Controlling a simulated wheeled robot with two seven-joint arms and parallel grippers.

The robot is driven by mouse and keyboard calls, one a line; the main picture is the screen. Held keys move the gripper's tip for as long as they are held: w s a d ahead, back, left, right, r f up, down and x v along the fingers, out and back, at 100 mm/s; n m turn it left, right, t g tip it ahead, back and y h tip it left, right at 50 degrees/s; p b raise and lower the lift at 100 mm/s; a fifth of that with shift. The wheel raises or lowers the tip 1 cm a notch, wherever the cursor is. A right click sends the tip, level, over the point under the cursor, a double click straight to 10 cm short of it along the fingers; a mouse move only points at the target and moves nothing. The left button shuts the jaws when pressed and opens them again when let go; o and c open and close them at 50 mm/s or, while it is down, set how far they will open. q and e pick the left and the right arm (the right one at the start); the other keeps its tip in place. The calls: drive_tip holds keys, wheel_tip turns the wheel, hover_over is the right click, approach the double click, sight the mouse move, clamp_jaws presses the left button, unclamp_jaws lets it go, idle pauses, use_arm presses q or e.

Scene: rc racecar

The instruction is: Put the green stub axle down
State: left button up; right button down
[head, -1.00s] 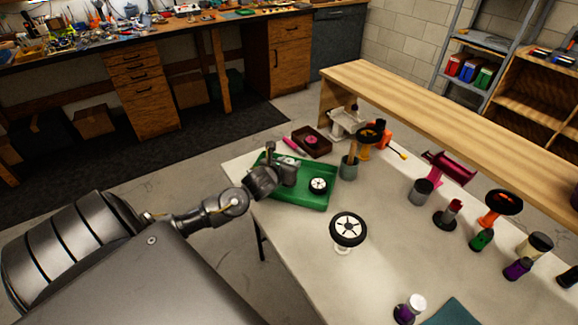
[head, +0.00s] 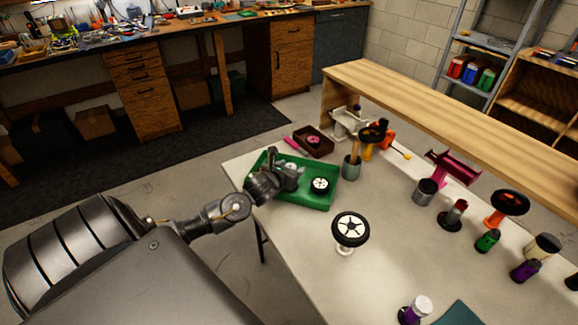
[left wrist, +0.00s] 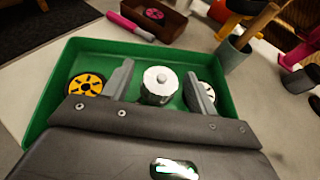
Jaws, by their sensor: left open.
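My left gripper (head: 290,176) is over the left part of the green tray (head: 310,202) on the table. In the left wrist view its two grey fingers (left wrist: 160,88) are apart inside the tray. A round silvery piece with a small knob on top (left wrist: 159,84) stands between them, with a gap on each side. It may be the stub axle; no green shows on it, and its lower part is hidden. A green and black piece (head: 487,241) stands far to the right on the table. My right gripper is not in view.
The tray also holds a yellow wheel (left wrist: 86,84) left of the fingers and a white wheel (head: 320,185) on the right. A brown box (head: 314,142) and a grey cup (head: 352,167) stand behind it. A larger wheel on a stand (head: 350,230) is in front.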

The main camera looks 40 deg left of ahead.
use_arm(q)
drive_tip(key=b+v, duration=0.1)
drive_tip(key=v, duration=1.1)
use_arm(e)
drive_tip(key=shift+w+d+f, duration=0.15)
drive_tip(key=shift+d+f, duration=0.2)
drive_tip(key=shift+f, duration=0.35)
use_arm(q)
drive_tip(key=shift+d+r+b, duration=0.1)
drive_tip(key=shift+b, duration=0.2)
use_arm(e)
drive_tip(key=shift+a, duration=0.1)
